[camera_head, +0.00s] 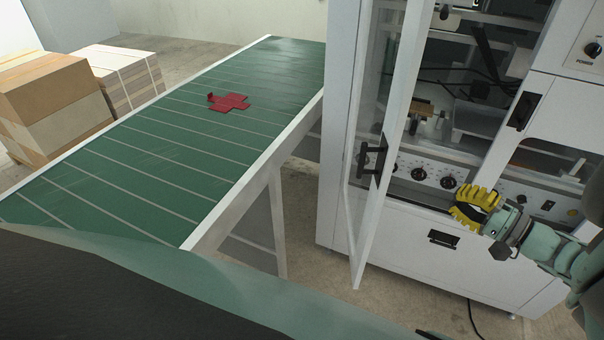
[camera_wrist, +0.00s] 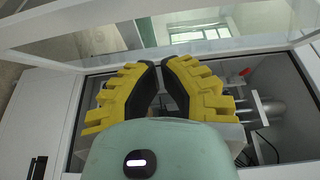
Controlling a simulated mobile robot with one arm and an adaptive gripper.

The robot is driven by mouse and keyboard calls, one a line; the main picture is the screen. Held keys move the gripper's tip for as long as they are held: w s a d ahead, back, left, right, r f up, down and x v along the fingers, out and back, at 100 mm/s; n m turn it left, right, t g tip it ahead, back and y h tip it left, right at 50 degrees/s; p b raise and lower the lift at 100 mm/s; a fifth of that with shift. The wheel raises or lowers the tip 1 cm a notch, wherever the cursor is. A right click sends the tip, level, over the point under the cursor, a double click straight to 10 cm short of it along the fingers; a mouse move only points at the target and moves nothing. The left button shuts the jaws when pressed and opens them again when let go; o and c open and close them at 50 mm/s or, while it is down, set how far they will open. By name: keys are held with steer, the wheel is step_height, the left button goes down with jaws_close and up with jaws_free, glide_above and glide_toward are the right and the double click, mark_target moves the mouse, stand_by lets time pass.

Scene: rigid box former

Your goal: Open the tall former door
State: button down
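The tall former door (camera_head: 383,205) is a white frame with a clear pane and a black handle (camera_head: 371,158). It stands swung out from the machine, with a gap between its free edge and the cabinet front. My gripper (camera_head: 456,203) has yellow ribbed fingers with black pads. It is right of the door and handle, apart from both, in front of the machine's lower front. In the wrist view my gripper (camera_wrist: 158,62) has its fingertips close together with nothing visible between them. Whether they touch is unclear.
The machine's control panel (camera_head: 432,176) with black knobs is behind my gripper. A second door with a black handle (camera_head: 522,110) is at the right. A green conveyor table (camera_head: 150,165) with a flat red blank (camera_head: 230,102) stands left. Floor shows between the table and machine.

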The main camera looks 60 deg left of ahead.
steer(key=s+a+p, duration=0.3)
steer(key=s+a, duration=0.2)
steer(key=a, duration=0.7)
steer(key=shift+r, duration=0.25)
steer(key=shift+s, duration=0.1)
steer(key=shift+s+a, duration=0.1)
